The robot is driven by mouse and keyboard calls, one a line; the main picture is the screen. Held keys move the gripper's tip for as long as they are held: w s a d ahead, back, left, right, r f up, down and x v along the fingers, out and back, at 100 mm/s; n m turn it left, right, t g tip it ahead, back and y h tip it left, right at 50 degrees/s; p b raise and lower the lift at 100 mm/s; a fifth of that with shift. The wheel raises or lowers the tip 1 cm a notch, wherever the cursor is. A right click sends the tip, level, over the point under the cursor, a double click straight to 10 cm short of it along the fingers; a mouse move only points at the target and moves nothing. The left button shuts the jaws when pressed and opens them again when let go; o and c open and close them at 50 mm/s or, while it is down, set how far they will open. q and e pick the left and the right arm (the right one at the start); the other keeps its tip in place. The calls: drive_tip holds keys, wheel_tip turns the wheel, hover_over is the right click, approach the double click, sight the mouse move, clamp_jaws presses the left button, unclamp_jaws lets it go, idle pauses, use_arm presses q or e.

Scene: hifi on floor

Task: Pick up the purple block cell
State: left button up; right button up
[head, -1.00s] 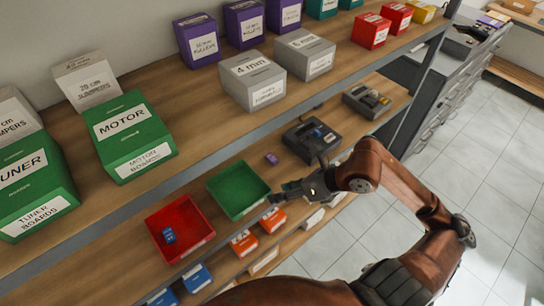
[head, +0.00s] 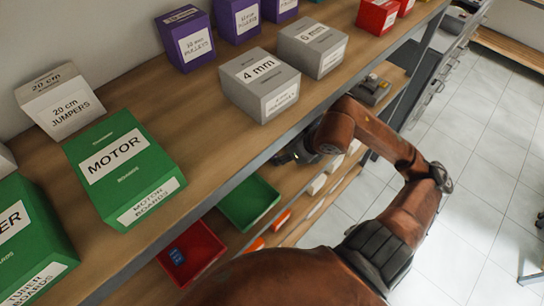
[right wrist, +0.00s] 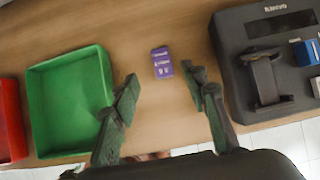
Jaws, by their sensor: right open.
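The small purple block cell (right wrist: 162,62) with white print lies on the wooden shelf (right wrist: 185,22) in the right wrist view. My right gripper (right wrist: 161,80) is open and empty. Its two fingers stand to either side, and the block cell shows between and just beyond the fingertips, with no visible contact. In the head view the block cell is hidden, and my right gripper is mostly hidden behind the upper shelf edge and my arm. My left gripper is not in view.
A green tray (right wrist: 35,95) is close left of the fingers, with a red tray (right wrist: 10,120) beyond it. A dark device (right wrist: 240,70) with a blue block (right wrist: 304,53) stands close on the right. The upper shelf (head: 190,105) overhangs and carries boxes.

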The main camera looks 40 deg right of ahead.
drive_tip(key=shift+w+f, duration=0.15)
drive_tip(key=shift+f, duration=0.4)
drive_tip(key=x, duration=0.4)
drive_tip(key=shift+d+f+b, duration=0.2)
drive_tip(key=shift+b, duration=0.2)
drive_tip(key=shift+w+f, duration=0.2)
drive_tip(key=shift+f, duration=0.05)
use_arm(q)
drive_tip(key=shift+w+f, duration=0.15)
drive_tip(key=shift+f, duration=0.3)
use_arm(e)
clamp_jaws()
